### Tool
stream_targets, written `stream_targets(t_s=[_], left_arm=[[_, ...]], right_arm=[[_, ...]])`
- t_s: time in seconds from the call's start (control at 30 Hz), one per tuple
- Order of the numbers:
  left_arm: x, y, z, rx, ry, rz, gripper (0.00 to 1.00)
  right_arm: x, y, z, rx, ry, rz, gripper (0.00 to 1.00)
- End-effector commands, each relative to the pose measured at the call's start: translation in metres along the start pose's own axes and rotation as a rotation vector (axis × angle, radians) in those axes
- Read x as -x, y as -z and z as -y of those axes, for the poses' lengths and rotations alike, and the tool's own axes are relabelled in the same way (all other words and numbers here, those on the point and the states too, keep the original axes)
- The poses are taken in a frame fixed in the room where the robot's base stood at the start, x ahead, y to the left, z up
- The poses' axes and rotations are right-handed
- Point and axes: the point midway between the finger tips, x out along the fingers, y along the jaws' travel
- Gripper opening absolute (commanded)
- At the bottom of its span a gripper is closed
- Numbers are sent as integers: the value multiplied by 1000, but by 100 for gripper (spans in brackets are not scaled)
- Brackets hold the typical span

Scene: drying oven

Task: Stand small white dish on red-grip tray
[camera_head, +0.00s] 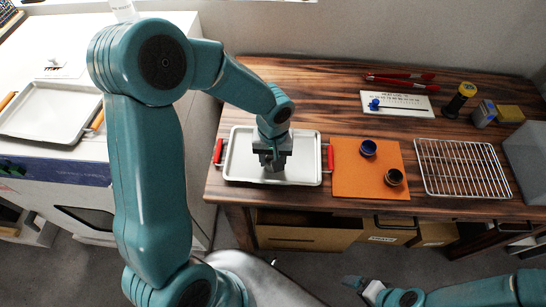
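The red-grip tray (238,170) is a white rectangular tray with a red handle at each end, lying on the left part of the wooden bench. My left gripper (273,165) points down over the middle of this tray, with its fingertips at or close to the tray floor. Its body and the viewing angle hide what is between the fingers. I cannot make out a small white dish; it may be hidden behind the gripper. My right gripper (358,284) is low at the bottom of the view, away from the bench, and its opening is unclear.
An orange mat (347,180) right of the tray holds a blue cup (368,148) and a dark cup (393,177). A wire rack (462,168) lies further right. Another white tray (45,113) with wooden grips sits on the white oven. Red pens and a white card (397,103) lie behind.

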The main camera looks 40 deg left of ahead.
Motion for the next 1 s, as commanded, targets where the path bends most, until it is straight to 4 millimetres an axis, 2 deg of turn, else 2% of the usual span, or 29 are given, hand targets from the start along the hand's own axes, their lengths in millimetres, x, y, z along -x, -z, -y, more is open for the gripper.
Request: stream_targets(t_s=[0.2,0.23,0.3,0.57,0.67,0.77,1.0], left_arm=[[-5,0,0,0,0,0,15],[-3,0,0,-1,0,0,54],[-2,0,0,0,0,0,70],[-2,0,0,0,0,0,70],[4,0,0,0,0,0,70],[20,1,0,2,-1,-5,70],[77,1,-1,1,-2,-4,70]], right_arm=[[-6,0,-2,0,0,0,99],[-4,0,-1,0,0,0,99],[-3,0,-1,0,0,0,99],[-3,0,-1,0,0,0,99],[3,0,1,0,0,0,99],[3,0,1,0,0,0,99],[9,0,3,0,0,0,99]])
